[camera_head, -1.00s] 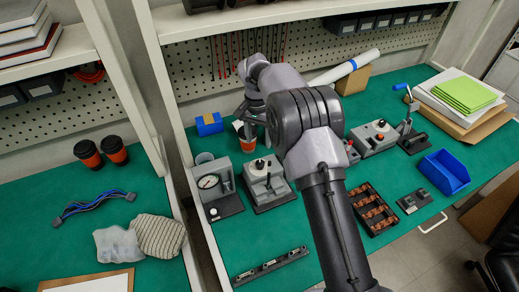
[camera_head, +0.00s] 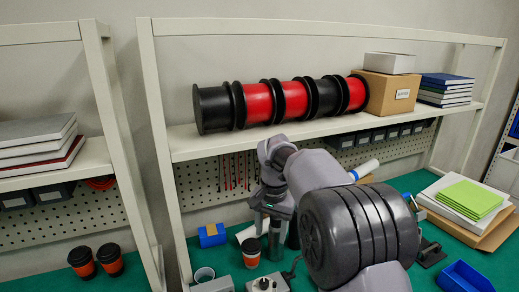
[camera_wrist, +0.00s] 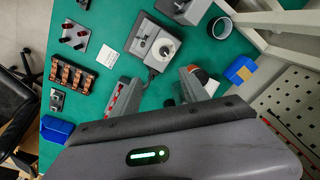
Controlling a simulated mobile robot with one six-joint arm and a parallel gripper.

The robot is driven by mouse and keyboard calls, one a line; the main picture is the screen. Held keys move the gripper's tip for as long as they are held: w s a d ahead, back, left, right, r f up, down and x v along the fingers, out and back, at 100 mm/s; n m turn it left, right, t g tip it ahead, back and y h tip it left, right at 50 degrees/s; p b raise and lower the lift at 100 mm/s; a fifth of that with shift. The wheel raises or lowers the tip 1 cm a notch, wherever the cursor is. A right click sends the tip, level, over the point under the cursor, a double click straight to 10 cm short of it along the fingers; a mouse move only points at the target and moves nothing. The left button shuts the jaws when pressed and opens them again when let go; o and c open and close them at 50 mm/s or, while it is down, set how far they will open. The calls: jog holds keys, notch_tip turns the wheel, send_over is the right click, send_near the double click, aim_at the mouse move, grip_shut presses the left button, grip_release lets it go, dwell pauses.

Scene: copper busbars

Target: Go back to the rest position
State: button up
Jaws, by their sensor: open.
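My gripper (camera_head: 272,222) hangs pointing down over the back of the green bench, in front of the pegboard and below the shelf. In the wrist view its two fingers (camera_wrist: 160,88) are spread apart, with nothing between them but the green bench top and part of a grey device. My gripper is above the bench near an orange-and-black cup (camera_head: 251,250). The cup also shows in the wrist view (camera_wrist: 201,75), beyond one finger. A black tray with copper pieces (camera_wrist: 74,76) lies on the bench, away from the fingers.
The shelf (camera_head: 190,140) holds red and black spools (camera_head: 258,103) above my arm. A white roll (camera_head: 364,169) lies behind my arm. A grey device with a white dial (camera_wrist: 155,45), a blue bin (camera_wrist: 56,128) and green papers (camera_head: 469,197) are on the bench.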

jog(key=s+d+r+t+b, duration=0.2)
jog(key=s+d+r, duration=0.2)
jog(key=s+r, duration=0.45)
jog(key=s+d+f+t+y+b, duration=0.1)
jog(key=s+f, duration=0.1)
jog(key=s, duration=1)
jog(key=s+d+f+t+b, duration=0.1)
jog(key=s+d+f+t, duration=0.1)
jog(key=s, duration=1.1)
jog(key=shift+f+y+b, duration=0.35)
jog(key=shift+f+y, duration=0.05)
jog(key=shift+f, duration=0.4)
